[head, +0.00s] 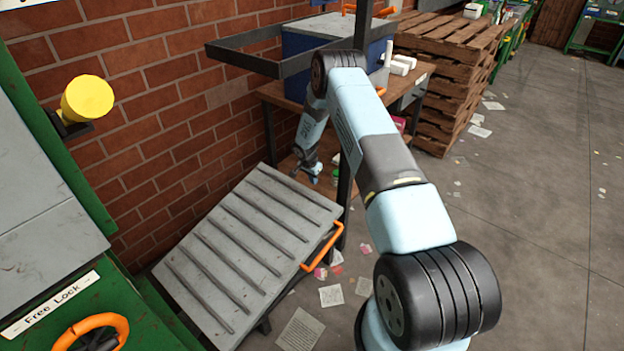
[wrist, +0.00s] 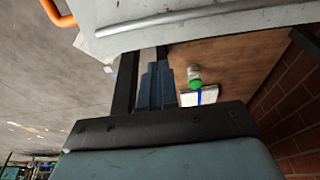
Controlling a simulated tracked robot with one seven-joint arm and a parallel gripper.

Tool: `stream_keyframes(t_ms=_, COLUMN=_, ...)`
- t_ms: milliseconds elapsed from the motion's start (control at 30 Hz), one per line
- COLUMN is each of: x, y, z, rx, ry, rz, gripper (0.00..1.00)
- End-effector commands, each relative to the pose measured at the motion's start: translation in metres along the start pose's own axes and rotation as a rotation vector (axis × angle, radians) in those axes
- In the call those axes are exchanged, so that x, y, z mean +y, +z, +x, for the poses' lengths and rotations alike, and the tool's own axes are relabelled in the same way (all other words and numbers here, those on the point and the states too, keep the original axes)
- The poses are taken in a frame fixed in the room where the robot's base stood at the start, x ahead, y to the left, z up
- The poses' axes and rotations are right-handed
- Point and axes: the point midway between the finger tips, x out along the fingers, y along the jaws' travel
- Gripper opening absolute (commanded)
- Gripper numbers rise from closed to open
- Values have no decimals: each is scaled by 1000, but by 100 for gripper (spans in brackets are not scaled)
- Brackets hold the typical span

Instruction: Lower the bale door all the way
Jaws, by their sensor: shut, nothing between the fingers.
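The bale door, as I take it, is the grey ribbed panel (head: 248,258) in the lower middle of the head view. It lies sloped beside the green machine, with an orange handle (head: 324,246) on its right edge. My gripper (head: 306,172) is just beyond the panel's far edge, with its fingers together. In the wrist view the fingers (wrist: 158,82) point at the grey panel (wrist: 190,22), which fills the top, with the orange handle (wrist: 58,14) at upper left. I cannot tell whether the fingertips touch the panel.
The green machine (head: 40,255) at left carries an orange handwheel (head: 92,333), a "Free Lock" label and a yellow knob (head: 87,98). A wooden bench (head: 268,92) stands behind my gripper against the brick wall. Pallets (head: 450,75) are stacked beyond. The right floor is mostly clear.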

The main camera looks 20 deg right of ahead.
Motion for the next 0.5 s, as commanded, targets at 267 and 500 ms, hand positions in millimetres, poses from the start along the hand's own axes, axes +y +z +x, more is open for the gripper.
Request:
stream_keyframes(t_ms=267, x=1, y=0, z=46, rx=-1, ry=1, rz=2, gripper=0)
stream_keyframes(t_ms=500, x=1, y=0, z=81, rx=-1, ry=1, rz=1, gripper=0)
